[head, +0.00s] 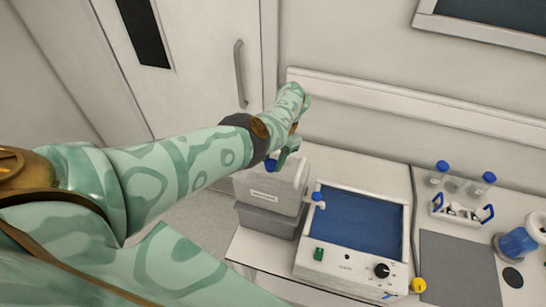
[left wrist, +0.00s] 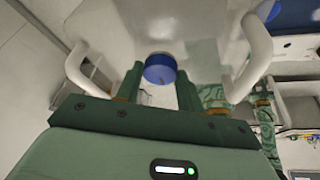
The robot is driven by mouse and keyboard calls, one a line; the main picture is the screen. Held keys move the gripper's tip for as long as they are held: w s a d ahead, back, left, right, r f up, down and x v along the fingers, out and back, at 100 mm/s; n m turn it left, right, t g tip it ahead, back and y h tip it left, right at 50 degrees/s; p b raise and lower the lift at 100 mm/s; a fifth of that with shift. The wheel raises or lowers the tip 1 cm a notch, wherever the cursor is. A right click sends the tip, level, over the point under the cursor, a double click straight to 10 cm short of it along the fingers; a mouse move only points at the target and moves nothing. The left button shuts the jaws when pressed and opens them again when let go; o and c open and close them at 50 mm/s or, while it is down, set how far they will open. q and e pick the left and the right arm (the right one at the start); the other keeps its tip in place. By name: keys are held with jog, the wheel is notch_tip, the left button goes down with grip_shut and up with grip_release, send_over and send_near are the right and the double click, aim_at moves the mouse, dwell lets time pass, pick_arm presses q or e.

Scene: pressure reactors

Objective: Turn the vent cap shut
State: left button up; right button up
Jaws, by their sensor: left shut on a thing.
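A pale, translucent carboy (head: 270,187) with moulded handles stands on a grey box at the left end of the bench. Its blue vent cap (head: 271,165) shows at the top, partly hidden by my left gripper (head: 285,156). In the left wrist view the round blue cap (left wrist: 160,68) sits between the two green fingers of my left gripper (left wrist: 159,88), which is shut on it. The cap's turn angle and thread are hidden. My right gripper is not in view.
A white device (head: 322,258) with a blue top panel and a knob stands close right of the carboy. A small blue-ended tap (head: 318,198) sits between them. A bottle rack (head: 440,210) and a grey mat (head: 455,265) lie further right. A wall rail (head: 420,110) runs behind.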

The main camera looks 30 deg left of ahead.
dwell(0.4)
pick_arm(q)
jog(key=o, duration=1)
jog(key=b+v, duration=0.2)
jog(key=v, duration=1.4)
jog(key=shift+r, duration=0.1)
